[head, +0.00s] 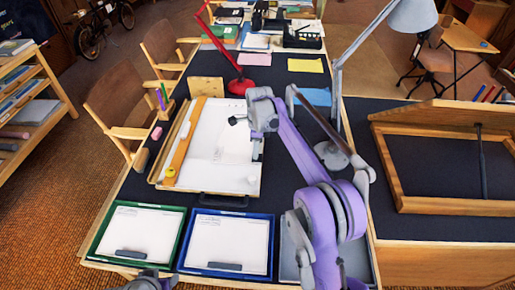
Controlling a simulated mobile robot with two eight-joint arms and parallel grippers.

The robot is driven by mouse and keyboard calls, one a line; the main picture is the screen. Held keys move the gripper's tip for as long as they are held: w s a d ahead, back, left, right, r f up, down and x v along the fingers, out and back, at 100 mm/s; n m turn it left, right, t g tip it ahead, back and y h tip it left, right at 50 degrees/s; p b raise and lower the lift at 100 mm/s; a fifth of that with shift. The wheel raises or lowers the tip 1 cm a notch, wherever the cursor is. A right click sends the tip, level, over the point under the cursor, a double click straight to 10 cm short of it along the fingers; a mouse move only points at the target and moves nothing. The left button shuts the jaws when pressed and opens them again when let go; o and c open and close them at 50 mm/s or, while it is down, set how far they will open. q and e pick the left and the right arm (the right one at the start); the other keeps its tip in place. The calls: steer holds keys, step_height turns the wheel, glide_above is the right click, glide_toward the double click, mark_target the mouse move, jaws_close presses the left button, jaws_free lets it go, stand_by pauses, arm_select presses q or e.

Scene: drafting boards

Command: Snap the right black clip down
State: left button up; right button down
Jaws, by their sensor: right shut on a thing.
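The drafting board (233,172) lies on the dark desk with a white sheet and a wooden straightedge (187,140) on it. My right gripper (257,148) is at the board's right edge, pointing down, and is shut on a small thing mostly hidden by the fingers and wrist. A small dark piece (237,120), possibly the right black clip, shows just left of the gripper; whether it is up or down cannot be told. A grey part of my left arm (150,281) shows at the bottom edge; its fingers cannot be made out.
A green-framed tray (180,219) and a blue-framed tray (271,244) lie in front of the board. A red lamp (238,87) stands behind it. A grey lamp (333,155) stands to its right. A wooden easel frame (450,207) is further right.

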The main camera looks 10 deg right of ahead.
stand_by(0.5)
steer(key=c, duration=0.8)
jaws_free()
steer(key=shift+o, duration=0.2)
step_height(320, 180, up, 11)
steer(key=p, duration=0.1)
steer(key=shift+f, duration=0.15)
steer(key=shift+d, duration=0.1)
